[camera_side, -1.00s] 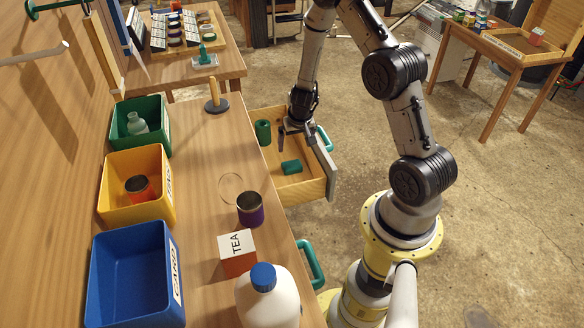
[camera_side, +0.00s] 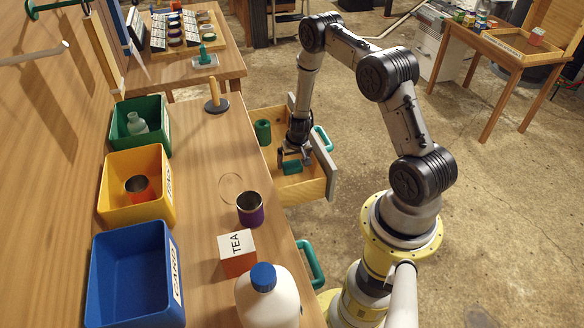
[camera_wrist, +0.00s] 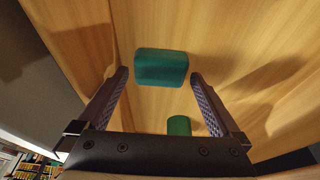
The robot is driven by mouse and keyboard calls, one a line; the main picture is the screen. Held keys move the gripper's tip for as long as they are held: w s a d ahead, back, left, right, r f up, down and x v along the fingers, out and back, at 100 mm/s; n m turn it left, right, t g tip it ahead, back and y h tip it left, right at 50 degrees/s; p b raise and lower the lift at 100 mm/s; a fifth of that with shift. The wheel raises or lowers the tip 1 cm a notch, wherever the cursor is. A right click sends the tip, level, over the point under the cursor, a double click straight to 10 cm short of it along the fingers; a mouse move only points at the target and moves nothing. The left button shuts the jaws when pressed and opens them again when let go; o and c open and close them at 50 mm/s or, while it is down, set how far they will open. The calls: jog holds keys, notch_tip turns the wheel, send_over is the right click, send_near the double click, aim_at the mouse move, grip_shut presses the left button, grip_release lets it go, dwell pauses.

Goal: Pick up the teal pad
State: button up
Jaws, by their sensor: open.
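The teal pad (camera_wrist: 161,68) is a small rounded block lying on the wooden floor of an open drawer (camera_side: 306,188). In the side view the pad (camera_side: 291,167) shows just below my gripper (camera_side: 292,160), partly covered by it. In the wrist view my gripper (camera_wrist: 160,92) is open, its two fingers apart on the left and right. The pad lies between the finger lines, a little beyond the fingertips. I cannot tell the exact height of the fingertips above the drawer floor.
A green cylinder (camera_side: 263,130) stands in the drawer, left of my gripper; it also shows in the wrist view (camera_wrist: 179,125). The drawer front (camera_side: 322,160) rises close on the right. The bench (camera_side: 205,185) holds green, yellow and blue bins, a purple can (camera_side: 250,209) and a TEA box (camera_side: 237,254).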

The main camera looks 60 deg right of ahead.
aim_at(292, 165)
jog(key=shift+x, duration=0.9)
jog(key=shift+c, duration=0.2)
jog(key=c, duration=1)
jog(key=shift+r, duration=0.15)
jog(key=shift+c, duration=0.2)
notch_tip(292, 165, up, 10)
